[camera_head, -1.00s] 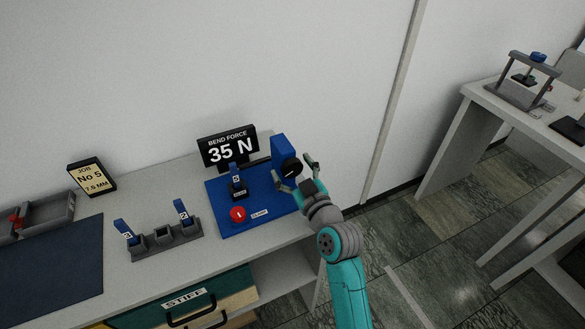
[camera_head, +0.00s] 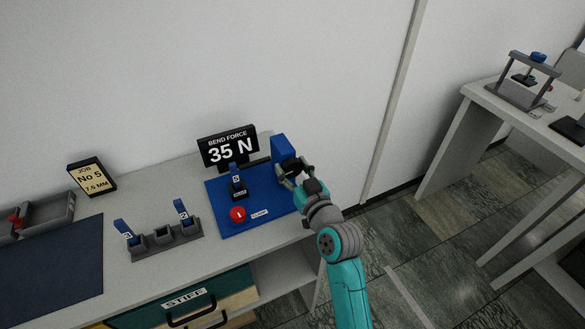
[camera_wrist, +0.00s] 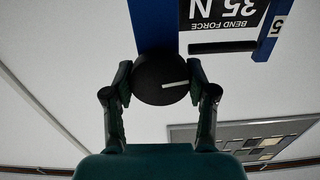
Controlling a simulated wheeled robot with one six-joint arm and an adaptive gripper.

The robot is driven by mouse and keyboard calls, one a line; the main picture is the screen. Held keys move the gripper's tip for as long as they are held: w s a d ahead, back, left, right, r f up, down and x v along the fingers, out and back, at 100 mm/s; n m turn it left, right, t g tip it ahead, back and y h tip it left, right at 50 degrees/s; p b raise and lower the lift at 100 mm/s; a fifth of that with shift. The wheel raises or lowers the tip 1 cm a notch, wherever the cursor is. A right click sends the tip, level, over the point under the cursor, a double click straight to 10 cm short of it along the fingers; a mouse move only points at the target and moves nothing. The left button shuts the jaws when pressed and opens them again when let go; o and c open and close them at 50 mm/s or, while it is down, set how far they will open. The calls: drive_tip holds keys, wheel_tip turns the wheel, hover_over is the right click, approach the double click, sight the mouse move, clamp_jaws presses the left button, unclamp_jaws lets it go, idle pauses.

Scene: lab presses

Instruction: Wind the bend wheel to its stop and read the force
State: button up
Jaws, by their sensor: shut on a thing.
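The black bend wheel (camera_wrist: 160,80) sits on the front of a blue block (camera_head: 283,149) on the blue bend press base (camera_head: 222,219). A white mark on the wheel points right in the wrist view. My gripper (camera_head: 288,180) is shut on the wheel, with one finger on each side; it also shows in the wrist view (camera_wrist: 161,84). The bend force display (camera_head: 229,150) reads 35 N and appears upside down in the wrist view. A blue strip labelled 5 (camera_head: 236,177) stands in the black clamp (camera_head: 238,191). In the head view my gripper mostly hides the wheel.
A red button (camera_head: 238,214) is beside the CLAMP label. A grey rack (camera_head: 165,240) holds blue strips at left. The job sign (camera_head: 92,178) reads No 5, 7.5 mm. A STIFF drawer (camera_head: 190,300) is below. Another press (camera_head: 522,85) stands on the right table.

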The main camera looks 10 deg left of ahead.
drive_tip(key=o, duration=1.2)
drive_tip(key=shift+c, duration=0.2)
drive_tip(key=v, duration=1.2)
